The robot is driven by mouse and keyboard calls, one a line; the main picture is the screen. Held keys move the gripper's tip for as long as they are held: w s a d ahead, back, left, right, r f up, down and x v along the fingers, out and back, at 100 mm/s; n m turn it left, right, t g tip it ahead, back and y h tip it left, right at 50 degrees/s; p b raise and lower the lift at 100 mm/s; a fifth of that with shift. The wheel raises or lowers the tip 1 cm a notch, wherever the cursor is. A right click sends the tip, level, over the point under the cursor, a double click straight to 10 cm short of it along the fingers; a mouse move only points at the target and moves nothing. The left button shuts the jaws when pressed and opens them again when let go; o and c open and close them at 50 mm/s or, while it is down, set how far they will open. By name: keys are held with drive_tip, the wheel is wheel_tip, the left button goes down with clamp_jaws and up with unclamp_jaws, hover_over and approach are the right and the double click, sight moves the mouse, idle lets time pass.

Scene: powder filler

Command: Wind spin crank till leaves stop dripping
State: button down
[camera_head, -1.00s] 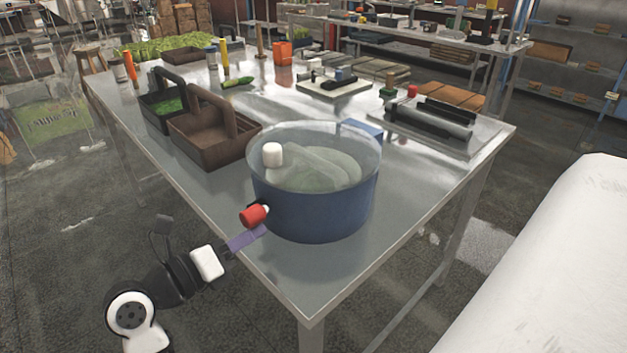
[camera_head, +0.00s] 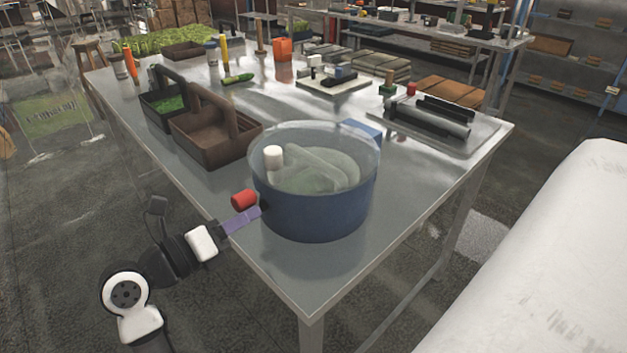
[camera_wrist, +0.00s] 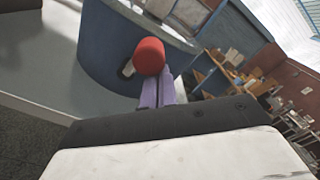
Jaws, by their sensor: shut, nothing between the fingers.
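The salad spinner is a blue tub (camera_head: 318,212) with a clear lid (camera_head: 335,140) and a white knob (camera_head: 272,155) on top, standing near the front of the steel table. Pale shapes show through the lid; I cannot make out leaves or drips. A red cylindrical knob (camera_head: 244,199), likely the crank handle, is at the tub's left side. My gripper (camera_head: 250,215) has its purple fingers shut and empty, just below the red knob by the tub wall. In the wrist view the red knob (camera_wrist: 149,56) is just past the fingertips (camera_wrist: 157,85); contact is unclear.
A brown caddy (camera_head: 190,142) and a dark caddy with green contents (camera_head: 160,112) stand behind left. A dark-tooled tray (camera_head: 470,143) is at the right. The table's front corner (camera_head: 311,300) is clear.

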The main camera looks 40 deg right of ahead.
drive_tip(key=shift+w+r, duration=0.35)
drive_tip(key=shift+r, duration=0.15)
drive_tip(key=shift+w+r+p, duration=0.35)
drive_tip(key=shift+w, duration=0.45)
drive_tip(key=shift+w+a, duration=0.1)
drive_tip(key=shift+w, duration=0.9)
